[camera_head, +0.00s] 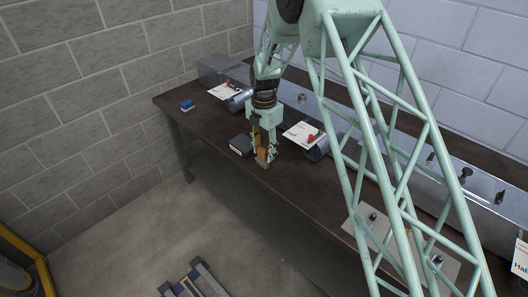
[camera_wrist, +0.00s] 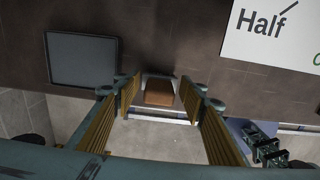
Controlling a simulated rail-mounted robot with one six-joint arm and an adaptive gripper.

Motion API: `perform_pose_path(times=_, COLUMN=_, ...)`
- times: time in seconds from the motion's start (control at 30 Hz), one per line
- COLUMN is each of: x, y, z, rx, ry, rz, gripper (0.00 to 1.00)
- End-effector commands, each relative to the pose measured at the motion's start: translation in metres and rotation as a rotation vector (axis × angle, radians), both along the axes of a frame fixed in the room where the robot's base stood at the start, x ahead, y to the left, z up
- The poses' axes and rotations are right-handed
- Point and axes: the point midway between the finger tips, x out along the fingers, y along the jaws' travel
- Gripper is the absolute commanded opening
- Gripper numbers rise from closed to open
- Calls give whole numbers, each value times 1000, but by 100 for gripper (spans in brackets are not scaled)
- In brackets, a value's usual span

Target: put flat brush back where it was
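The flat brush (camera_wrist: 159,93) shows in the wrist view as a brown block with a light grey part at its far end.
A dark flat box (camera_head: 241,145) lies just left of my gripper; it also shows in the wrist view (camera_wrist: 82,59). A white card (camera_head: 302,134) printed "Half" (camera_wrist: 275,28) lies to the right. A blue block (camera_head: 187,105) is further left on the dark table (camera_head: 205,125).

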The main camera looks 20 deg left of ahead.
Motion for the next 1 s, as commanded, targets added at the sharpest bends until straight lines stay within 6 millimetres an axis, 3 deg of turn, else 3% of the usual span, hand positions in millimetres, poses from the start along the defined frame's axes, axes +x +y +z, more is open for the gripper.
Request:
perform_pose_path(times=0.37, x=0, y=0, z=13, rx=1, ry=0, rz=0, gripper=38)
perform_pose_path(times=1.0, x=1, y=0, z=99, rx=0, ry=-1, rz=0, gripper=38)
